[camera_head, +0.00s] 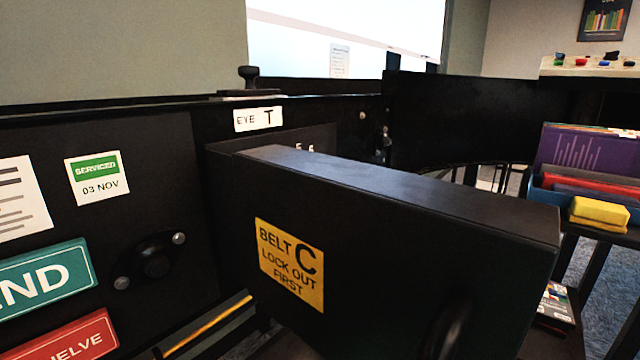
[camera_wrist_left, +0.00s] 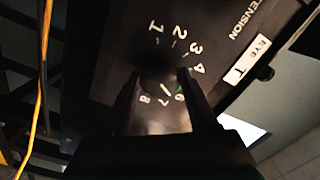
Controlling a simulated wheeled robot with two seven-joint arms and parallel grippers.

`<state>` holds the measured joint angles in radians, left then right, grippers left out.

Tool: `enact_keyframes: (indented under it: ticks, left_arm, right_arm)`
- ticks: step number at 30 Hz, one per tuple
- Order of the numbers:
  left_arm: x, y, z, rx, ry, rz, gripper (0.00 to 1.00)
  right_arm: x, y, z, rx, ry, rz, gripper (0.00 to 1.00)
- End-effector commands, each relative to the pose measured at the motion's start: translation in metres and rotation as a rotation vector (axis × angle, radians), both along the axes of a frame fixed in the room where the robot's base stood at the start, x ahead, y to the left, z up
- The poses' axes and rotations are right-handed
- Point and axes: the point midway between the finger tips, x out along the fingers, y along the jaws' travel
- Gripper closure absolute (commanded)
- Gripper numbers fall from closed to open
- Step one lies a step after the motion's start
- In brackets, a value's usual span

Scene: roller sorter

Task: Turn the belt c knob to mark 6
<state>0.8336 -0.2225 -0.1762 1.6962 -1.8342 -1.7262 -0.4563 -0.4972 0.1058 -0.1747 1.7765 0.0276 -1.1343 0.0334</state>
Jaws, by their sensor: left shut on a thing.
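In the left wrist view a dark panel carries a dial (camera_wrist_left: 180,33) with white numerals from 1 to 8 around a dark round centre. The belt c knob (camera_wrist_left: 158,68) is a dark shape at that centre, hard to make out in shadow. My left gripper (camera_wrist_left: 162,82) has its two fingers on either side of the knob, shut on it. A short white line shows between the fingers near 6 and 7; I cannot tell whether it is the pointer. The 5 is hidden by a finger. Neither gripper shows in the head view.
In the head view an open black cover with a yellow "BELT C LOCK OUT FIRST" label (camera_head: 291,264) blocks sight of the dial. An "EYE T" label (camera_head: 258,119) is behind it. A blue bin (camera_head: 550,190) of folders stands right. A yellow cable (camera_wrist_left: 43,70) runs left.

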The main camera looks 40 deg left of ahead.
Motion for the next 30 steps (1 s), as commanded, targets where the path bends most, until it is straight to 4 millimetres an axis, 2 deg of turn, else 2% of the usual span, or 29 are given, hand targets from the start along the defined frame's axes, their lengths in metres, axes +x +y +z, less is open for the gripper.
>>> enact_keyframes:
  ticks: [15, 16, 17, 18, 30]
  left_arm:
    - [0.0005, 0.0002, 0.0021, 0.006, 0.019, -0.003, 0.96]
    - [0.0006, 0.0002, 0.0021, 0.006, 0.018, -0.003, 0.29]
    - [0.0005, 0.0002, 0.0021, 0.006, 0.018, -0.003, 0.18]
    - [0.0005, 0.0001, 0.0018, 0.005, 0.018, -0.003, 0.11]
    - [0.0014, 0.0026, 0.0009, 0.002, 0.019, -0.001, 0.11]
  right_arm:
    - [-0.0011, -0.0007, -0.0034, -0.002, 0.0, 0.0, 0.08]
    - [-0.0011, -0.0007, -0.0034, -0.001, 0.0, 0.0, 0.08]
    - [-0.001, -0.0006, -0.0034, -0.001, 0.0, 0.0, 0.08]
    - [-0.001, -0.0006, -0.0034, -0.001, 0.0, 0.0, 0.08]
    - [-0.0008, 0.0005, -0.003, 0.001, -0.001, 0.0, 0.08]
